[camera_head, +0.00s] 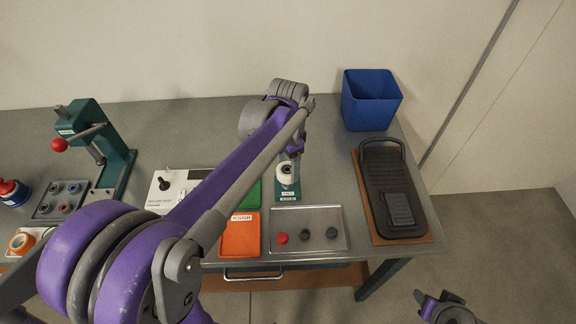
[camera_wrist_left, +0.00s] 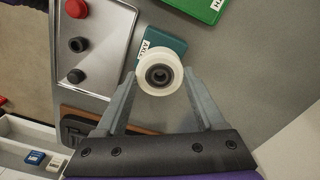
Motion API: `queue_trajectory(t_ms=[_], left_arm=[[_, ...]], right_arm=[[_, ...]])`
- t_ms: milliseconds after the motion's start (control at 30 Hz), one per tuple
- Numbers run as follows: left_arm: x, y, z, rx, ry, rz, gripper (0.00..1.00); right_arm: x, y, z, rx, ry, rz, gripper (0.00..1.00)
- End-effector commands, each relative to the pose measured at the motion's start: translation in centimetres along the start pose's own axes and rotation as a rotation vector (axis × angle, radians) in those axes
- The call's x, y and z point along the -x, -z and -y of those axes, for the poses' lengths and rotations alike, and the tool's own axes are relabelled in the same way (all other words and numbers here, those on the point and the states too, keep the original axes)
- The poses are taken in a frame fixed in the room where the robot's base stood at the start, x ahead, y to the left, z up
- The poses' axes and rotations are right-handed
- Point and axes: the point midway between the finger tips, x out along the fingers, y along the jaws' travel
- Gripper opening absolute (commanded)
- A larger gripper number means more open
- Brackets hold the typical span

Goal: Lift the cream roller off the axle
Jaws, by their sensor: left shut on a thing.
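The cream roller (camera_head: 285,180) is at the small teal axle stand (camera_head: 290,194), near the middle of the bench. In the left wrist view the roller (camera_wrist_left: 146,78) faces me end-on, with a dark round centre. My left gripper (camera_wrist_left: 162,84) is shut on it, one grey finger on each side. The teal stand (camera_wrist_left: 172,42) shows behind the roller. I cannot tell whether the roller still touches the stand; the axle is hidden. Part of my right arm shows at the bottom right of the head view, without visible fingers.
Near the stand are a green tray (camera_head: 252,196), an orange tray (camera_head: 240,236) and a grey tray (camera_head: 337,216) with red and dark knobs. A blue bin (camera_head: 370,98) and a black board (camera_head: 378,165) are at right. A teal press (camera_head: 92,128) stands left.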

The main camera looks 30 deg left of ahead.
Motion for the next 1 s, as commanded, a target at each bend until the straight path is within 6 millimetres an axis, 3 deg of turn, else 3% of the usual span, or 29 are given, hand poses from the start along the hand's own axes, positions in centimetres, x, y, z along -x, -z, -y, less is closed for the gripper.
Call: queue_trajectory(t_ms=[500,1000], left_arm=[[2.7,0.1,0.1,0.0,0.001,-0.001,0.15],[2.6,0.1,0.0,0.004,0.0,0.0,0.15]], right_arm=[[1.3,1.7,0.0,0.0,0.0,-0.017,0.5],[1.3,1.7,0.0,0.0,0.0,-0.017,0.5]])
